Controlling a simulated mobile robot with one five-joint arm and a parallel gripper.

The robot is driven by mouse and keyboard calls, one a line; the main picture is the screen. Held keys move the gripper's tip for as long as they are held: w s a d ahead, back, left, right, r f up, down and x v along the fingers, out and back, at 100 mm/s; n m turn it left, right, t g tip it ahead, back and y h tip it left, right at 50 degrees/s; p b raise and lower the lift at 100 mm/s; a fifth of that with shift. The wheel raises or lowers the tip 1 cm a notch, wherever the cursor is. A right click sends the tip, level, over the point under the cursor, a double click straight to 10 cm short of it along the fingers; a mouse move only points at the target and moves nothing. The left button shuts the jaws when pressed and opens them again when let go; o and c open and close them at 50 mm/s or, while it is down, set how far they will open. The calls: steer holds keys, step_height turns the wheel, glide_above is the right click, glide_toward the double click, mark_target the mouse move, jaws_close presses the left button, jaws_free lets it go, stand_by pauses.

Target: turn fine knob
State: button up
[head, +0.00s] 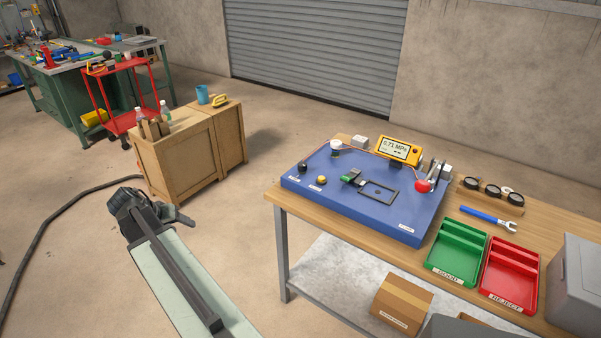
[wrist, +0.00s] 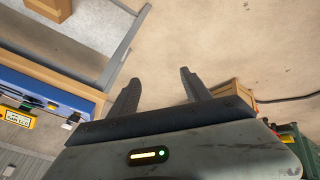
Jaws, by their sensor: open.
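The blue panel (head: 340,212) lies on the wooden workbench. Near its left corner are a black knob (head: 303,167) and a yellow knob (head: 321,180), each beside a small label too small to read, so I cannot tell which is the fine knob. A yellow gauge (head: 397,150) at the back of the panel reads about 0.71 MPa. My gripper (wrist: 160,84) is open and empty over bare floor. In the head view my gripper (head: 130,197) is well left of the bench, away from the panel. The panel (wrist: 38,88) also shows at the left of the wrist view.
A green tray (head: 457,252) and a red tray (head: 510,272) sit on the bench right of the panel, with a blue wrench (head: 488,218) behind. A grey box (head: 577,285) stands at far right. A wooden crate (head: 190,160) stands beyond my gripper. The floor between is clear.

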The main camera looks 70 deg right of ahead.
steer(key=s+d+r+m+g+h+b, duration=0.1)
steer(key=s+d+m+g+h, duration=0.3)
steer(key=d, duration=0.7)
steer(key=s+d+r+m+t+y+b, duration=0.1)
steer(key=s+d+m, duration=0.2)
steer(key=s+d, duration=0.55)
steer(key=m+g+h+b, duration=0.2)
steer(key=m+g, duration=0.1)
steer(key=m, duration=0.2)
glide_toward(301, 165)
steer(key=x, duration=0.3)
steer(key=shift+d, duration=0.15)
steer(key=b+x, duration=0.2)
steer(key=x, duration=0.5)
steer(key=shift+s+d+f+b, duration=0.1)
steer(key=shift+d+f+b, duration=0.05)
steer(key=shift+d+b, duration=0.15)
jaws_close()
steer(key=shift+s+a+n+t+h, duration=0.15)
steer(key=shift+n+t+h, duration=0.15)
steer(key=shift+n+t, duration=0.2)
steer(key=shift+s+a+n+t+h, duration=0.1)
steer(key=shift+n+t+h, duration=0.2)
steer(key=shift+n+t, duration=0.2)
steer(key=n+t, duration=0.2)
steer(key=shift+w+d+t+h, duration=0.2)
steer(key=shift+t+h, duration=0.1)
steer(key=shift+t, duration=0.1)
